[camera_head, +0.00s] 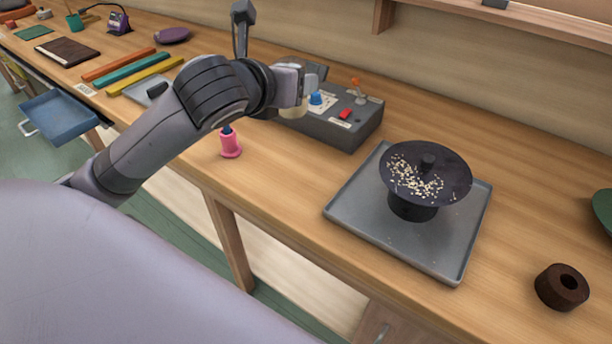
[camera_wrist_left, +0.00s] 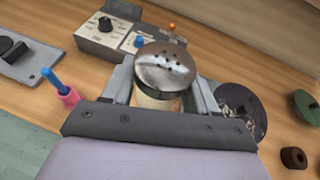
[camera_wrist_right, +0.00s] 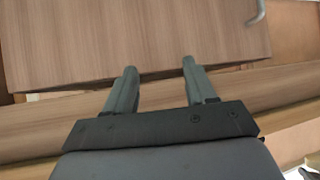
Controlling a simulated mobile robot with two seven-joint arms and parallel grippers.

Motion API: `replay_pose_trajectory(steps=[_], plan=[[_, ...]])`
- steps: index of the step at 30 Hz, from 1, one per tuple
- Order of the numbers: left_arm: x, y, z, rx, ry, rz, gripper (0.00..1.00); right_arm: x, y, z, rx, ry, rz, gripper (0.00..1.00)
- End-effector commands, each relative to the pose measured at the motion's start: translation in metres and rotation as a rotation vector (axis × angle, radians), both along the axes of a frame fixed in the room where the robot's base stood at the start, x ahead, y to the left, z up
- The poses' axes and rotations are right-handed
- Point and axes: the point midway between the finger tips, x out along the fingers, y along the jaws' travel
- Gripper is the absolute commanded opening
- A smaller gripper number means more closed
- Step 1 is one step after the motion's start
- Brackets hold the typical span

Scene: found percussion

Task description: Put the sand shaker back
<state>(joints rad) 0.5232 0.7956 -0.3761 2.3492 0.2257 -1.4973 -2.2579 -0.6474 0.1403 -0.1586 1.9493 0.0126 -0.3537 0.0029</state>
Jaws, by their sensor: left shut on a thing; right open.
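The sand shaker (camera_wrist_left: 165,68) has a shiny metal cap with several holes and a pale body. It is held between the fingers of my left gripper (camera_wrist_left: 165,95), with its cap toward the wrist camera. In the head view my left gripper (camera_head: 297,88) is in front of the grey control box, above the bench, and the shaker (camera_head: 292,108) is mostly hidden by the fingers. My right gripper (camera_wrist_right: 158,82) is open and empty in the right wrist view, facing a wooden panel.
A dark dish with pale grains (camera_head: 428,172) stands on a grey tray (camera_head: 345,205). The control box (camera_head: 350,125) has a blue knob and a lever. A pink holder (camera_head: 230,147) stands near the front edge. A brown ring (camera_head: 561,288) lies at right.

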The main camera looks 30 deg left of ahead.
Motion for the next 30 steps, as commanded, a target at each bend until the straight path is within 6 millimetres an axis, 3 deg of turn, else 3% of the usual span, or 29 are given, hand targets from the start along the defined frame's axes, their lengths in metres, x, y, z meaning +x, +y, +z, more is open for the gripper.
replay_pose_trajectory(steps=[4, 8, 30], plan=[[-0.001, 0.006, 0.012, 0.045, 0.004, -0.008, 0.20, 0.000, 0.000, 0.002, 0.000, 0.000, 0.000, 0.55], [-0.002, 0.006, 0.001, 0.053, 0.012, -0.012, 0.20, 0.000, 0.000, 0.002, 0.000, 0.000, 0.000, 0.55], [-0.002, 0.006, -0.136, 0.049, 0.009, -0.009, 0.20, -0.001, 0.001, 0.002, 0.000, 0.002, 0.001, 0.55]])
